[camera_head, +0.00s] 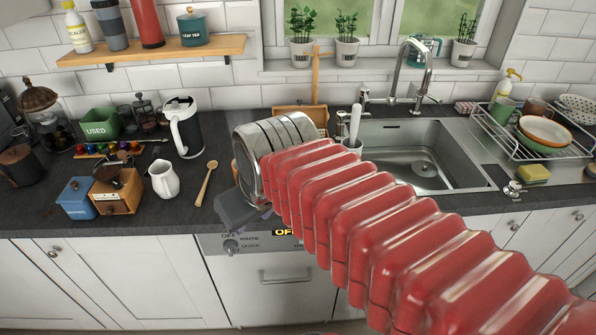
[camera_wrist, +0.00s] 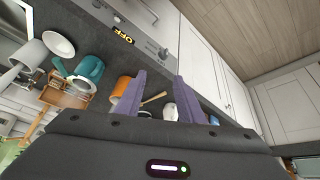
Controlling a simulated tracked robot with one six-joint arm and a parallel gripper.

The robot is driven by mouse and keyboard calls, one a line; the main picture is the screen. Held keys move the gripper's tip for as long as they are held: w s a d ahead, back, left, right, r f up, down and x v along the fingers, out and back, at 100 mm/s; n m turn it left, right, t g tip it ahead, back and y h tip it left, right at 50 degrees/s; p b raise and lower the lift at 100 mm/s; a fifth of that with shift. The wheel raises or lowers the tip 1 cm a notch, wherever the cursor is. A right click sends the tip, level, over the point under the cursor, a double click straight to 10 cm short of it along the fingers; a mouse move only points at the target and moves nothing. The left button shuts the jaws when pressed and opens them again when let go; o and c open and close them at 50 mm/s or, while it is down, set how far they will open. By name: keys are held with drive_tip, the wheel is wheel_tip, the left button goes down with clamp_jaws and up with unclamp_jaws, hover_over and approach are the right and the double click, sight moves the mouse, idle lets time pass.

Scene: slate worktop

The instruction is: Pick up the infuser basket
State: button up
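I cannot pick out the infuser basket for certain in either view; my red arm hides part of the worktop in the head view. My gripper (camera_wrist: 159,75) shows two purple fingers standing apart in the wrist view, with nothing seen held between them. In the head view my gripper (camera_head: 241,208) is a dark shape over the front edge of the worktop, left of the sink, its fingers mostly hidden. An orange mug (camera_wrist: 121,87) shows beside the left finger in the wrist view. A teal vessel (camera_wrist: 88,68) stands further left.
The sink (camera_head: 415,160) and dish rack (camera_head: 535,142) are right. Bare worktop (camera_head: 30,215) shows at front left.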

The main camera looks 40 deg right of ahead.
drive_tip(key=w+d+r+h, duration=0.1)
drive_tip(key=d, duration=0.9)
drive_tip(key=w+d+r+g, duration=0.1)
drive_tip(key=w+d, duration=0.1)
drive_tip(key=d, duration=0.8)
drive_tip(key=shift+w+d+r+h, duration=0.2)
drive_tip(key=shift+d+r+h, duration=0.15)
drive_tip(key=shift+r+h, duration=0.05)
drive_tip(key=shift+f, duration=0.1)
drive_tip(key=shift+x, duration=4.25)
drive_tip(key=shift+x, duration=2.6)
drive_tip(key=shift+c, duration=0.5)
clamp_jaws()
